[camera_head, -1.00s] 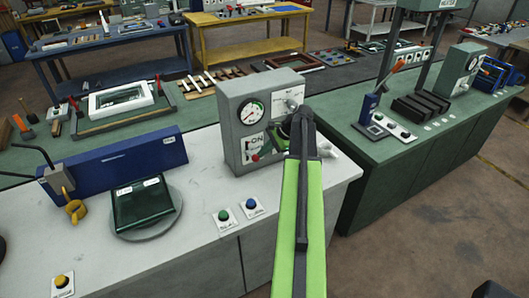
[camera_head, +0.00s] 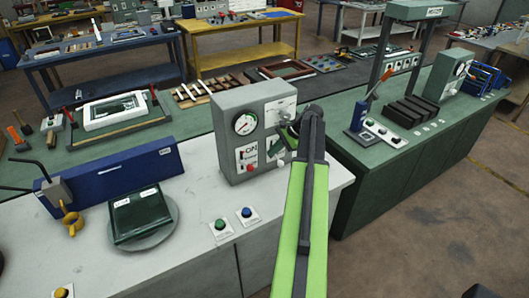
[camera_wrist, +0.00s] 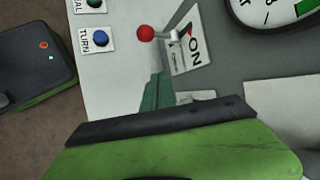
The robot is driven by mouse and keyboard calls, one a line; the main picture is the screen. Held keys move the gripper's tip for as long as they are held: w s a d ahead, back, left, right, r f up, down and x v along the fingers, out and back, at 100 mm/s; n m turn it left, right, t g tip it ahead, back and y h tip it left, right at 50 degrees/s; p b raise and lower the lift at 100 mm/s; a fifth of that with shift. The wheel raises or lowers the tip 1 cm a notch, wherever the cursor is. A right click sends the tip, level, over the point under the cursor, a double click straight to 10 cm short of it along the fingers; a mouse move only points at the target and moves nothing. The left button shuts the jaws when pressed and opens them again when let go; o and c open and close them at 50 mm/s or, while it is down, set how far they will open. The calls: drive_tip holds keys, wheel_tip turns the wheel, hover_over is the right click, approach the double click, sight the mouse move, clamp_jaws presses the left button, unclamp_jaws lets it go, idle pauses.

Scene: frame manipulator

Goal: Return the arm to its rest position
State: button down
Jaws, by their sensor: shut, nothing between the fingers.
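My green and dark grey arm reaches forward from the bottom of the head view and bends down at a dark joint. My gripper (camera_head: 277,148) is small, partly hidden behind my arm, and close in front of the grey control box (camera_head: 232,115). It is shut with nothing held. The wrist view shows a green body with a dark edge, which is mine, across the bottom. Beyond it are a red-knobbed lever (camera_wrist: 146,33) and an ON label (camera_wrist: 188,44). I cannot tell from the head view whether the gripper touches the box.
The box stands on a white bench (camera_head: 190,240) with green and blue buttons. A dark green device sits on a round plate (camera_head: 150,236) at left, before a blue panel (camera_head: 110,180). A green bench (camera_head: 400,160) with a tall frame is at right. Open floor lies at lower right.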

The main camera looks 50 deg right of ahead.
drive_tip(key=shift+v, duration=1.05)
drive_tip(key=shift+w+a, duration=0.1)
drive_tip(key=w+a+f+n+g, duration=0.1)
drive_tip(key=w+a+n+g, duration=0.2)
drive_tip(key=a, duration=0.8)
drive_tip(key=w+a+f+n+h, duration=0.1)
drive_tip(key=w+a+n, duration=0.3)
drive_tip(key=a, duration=0.6)
drive_tip(key=w+a+f+n+g, duration=0.2)
drive_tip(key=w+a+n, duration=0.15)
drive_tip(key=a, duration=0.75)
drive_tip(key=s+a+n+h, duration=0.35)
drive_tip(key=a+n, duration=0.65)
drive_tip(key=a, duration=1)
wheel_tip(320, 180, down, 6)
drive_tip(key=s+g+b, duration=0.1)
drive_tip(key=s+b, duration=0.1)
drive_tip(key=b, duration=0.3)
drive_tip(key=shift+s+a+f+y, duration=0.15)
drive_tip(key=shift+a+f+y, duration=0.1)
drive_tip(key=shift+y, duration=0.1)
